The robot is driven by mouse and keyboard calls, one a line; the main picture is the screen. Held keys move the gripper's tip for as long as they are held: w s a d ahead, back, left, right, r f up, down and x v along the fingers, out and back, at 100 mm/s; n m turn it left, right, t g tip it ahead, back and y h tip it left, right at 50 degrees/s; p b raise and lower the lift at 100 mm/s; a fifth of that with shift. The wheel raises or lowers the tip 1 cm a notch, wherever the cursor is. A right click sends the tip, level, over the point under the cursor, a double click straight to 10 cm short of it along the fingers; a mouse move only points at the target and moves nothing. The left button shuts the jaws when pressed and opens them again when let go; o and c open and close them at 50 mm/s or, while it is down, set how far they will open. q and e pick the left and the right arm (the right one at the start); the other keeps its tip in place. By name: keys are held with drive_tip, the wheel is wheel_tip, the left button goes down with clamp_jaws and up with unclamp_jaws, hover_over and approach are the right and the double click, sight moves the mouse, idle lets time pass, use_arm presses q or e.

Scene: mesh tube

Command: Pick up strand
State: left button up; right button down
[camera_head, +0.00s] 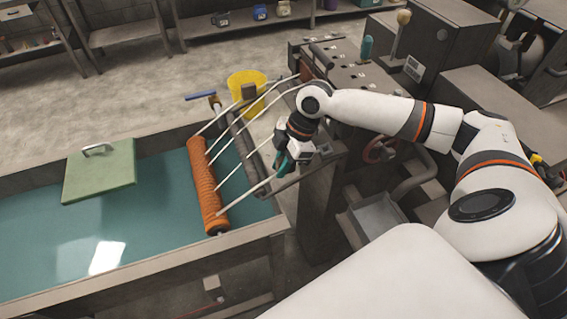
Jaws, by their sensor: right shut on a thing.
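Several pale strands (225,135) run from an orange ribbed roller (204,185) in the teal-floored trough up toward the machine at the upper right. The roller lies along the trough's right part. My right gripper (281,163) is at the right of the trough, above its right end, pointing down. It is shut on the nearest strand (245,198), which slants from the roller's near end up to the fingers. The fingertips are small and partly hidden by the gripper body, so the exact grip point is unclear. My left gripper is not in view.
A green board with a handle (100,170) lies across the trough (150,230) at left. A yellow bucket (246,84) stands behind the strands. The dark machine (350,75) is close to my right arm. Open floor lies behind the trough.

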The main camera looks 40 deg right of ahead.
drive_tip(key=shift+r, duration=0.45)
wheel_tip(320, 180, up, 22)
drive_tip(key=p, duration=0.2)
drive_tip(key=shift+f, duration=0.15)
idle(0.8)
drive_tip(key=shift+f, duration=0.1)
